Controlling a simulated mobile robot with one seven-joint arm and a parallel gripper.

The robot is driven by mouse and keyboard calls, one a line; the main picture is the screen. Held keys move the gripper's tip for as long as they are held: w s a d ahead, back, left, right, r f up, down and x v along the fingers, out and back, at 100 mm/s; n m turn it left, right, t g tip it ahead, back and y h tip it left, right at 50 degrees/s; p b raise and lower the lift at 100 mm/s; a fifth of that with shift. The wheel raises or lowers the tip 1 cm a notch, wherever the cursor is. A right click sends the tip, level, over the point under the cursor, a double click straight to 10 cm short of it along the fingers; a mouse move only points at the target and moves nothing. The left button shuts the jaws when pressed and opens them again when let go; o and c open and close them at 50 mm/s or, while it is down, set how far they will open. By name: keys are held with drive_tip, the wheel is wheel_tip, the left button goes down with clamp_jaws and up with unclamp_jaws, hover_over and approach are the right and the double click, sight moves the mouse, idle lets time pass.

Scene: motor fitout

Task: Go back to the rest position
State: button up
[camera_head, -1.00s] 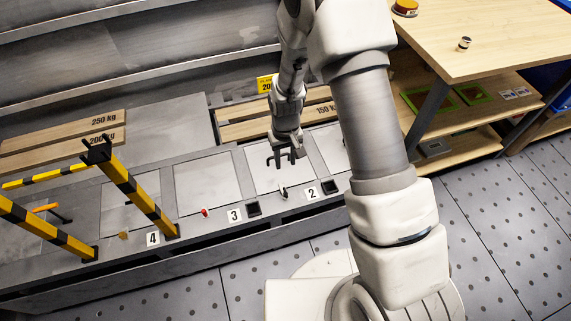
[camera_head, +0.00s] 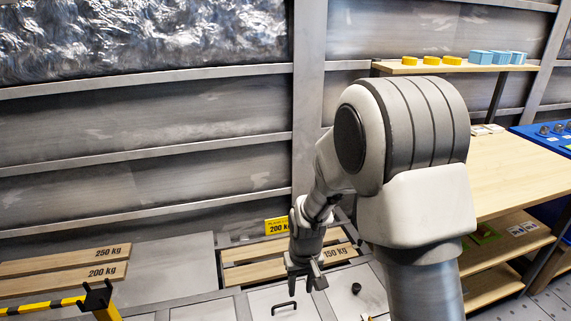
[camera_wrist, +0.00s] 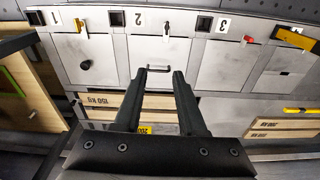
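My gripper (camera_head: 307,281) hangs from my arm above the grey panelled bench, left of my large white arm link in the head view. Its two black fingers show in the wrist view (camera_wrist: 164,73), spread apart with nothing between them. A black bar handle (camera_head: 284,307) on a grey panel lies below the gripper. In the wrist view this handle (camera_wrist: 159,69) appears just past the fingertips; no contact is visible.
Wooden planks marked 250 kg (camera_head: 60,261) and 150 kg (camera_head: 337,253) lie behind the bench. A yellow-black barrier (camera_head: 98,300) stands at lower left. A wooden table (camera_head: 515,172) is at right, below a shelf (camera_head: 455,69) with yellow and blue pieces.

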drive_tip(key=s+d+r+m+t, duration=0.1)
drive_tip(key=s+d+r, duration=0.25)
drive_tip(key=r, duration=0.35)
drive_tip(key=s+d+r+t, duration=0.1)
drive_tip(key=s+d+r, duration=0.1)
drive_tip(key=s+r, duration=0.35)
drive_tip(key=s+d+r+m+t, duration=0.1)
drive_tip(key=s+d+r, duration=0.1)
drive_tip(key=r, duration=0.7)
drive_tip(key=s+d+r+t, duration=0.25)
drive_tip(key=s+r, duration=0.25)
drive_tip(key=s, duration=0.4)
wheel_tip(320, 180, up, 15)
drive_tip(key=p, duration=1.6)
drive_tip(key=shift+w+d+m+g, duration=0.15)
drive_tip(key=shift+w+m+g, duration=0.1)
drive_tip(key=shift+m+g, duration=0.2)
drive_tip(key=shift+r, duration=0.1)
